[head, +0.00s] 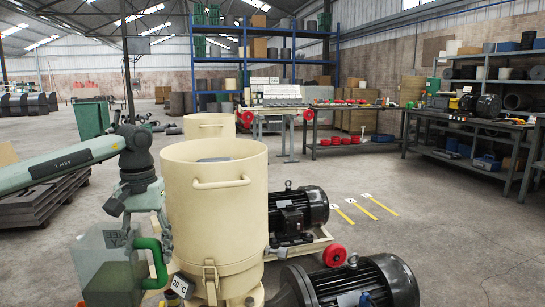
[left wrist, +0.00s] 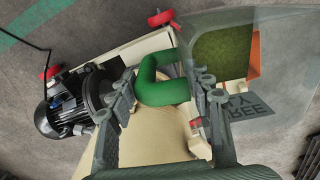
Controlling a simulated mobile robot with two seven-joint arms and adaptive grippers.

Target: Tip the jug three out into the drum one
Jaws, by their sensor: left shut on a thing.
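A clear jug (head: 105,258) with a green handle (head: 158,265) and green contents low inside is at the lower left of the head view, roughly upright. My left gripper (head: 160,228) is shut on its handle, which also shows between the fingers in the left wrist view (left wrist: 165,88). The clear jug wall (left wrist: 270,50) and a dark label ending in "REE" (left wrist: 245,112) show there. A large cream drum (head: 215,190) stands just right of the jug, its open rim higher than the jug. I cannot read a drum number. My right gripper is not in view.
A second cream drum (head: 208,127) stands behind the first. Black motors (head: 300,210) (head: 365,283) lie right of the near drum. A bench (head: 360,140) and shelves (head: 480,120) are farther back. Open floor (head: 440,240) lies to the right.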

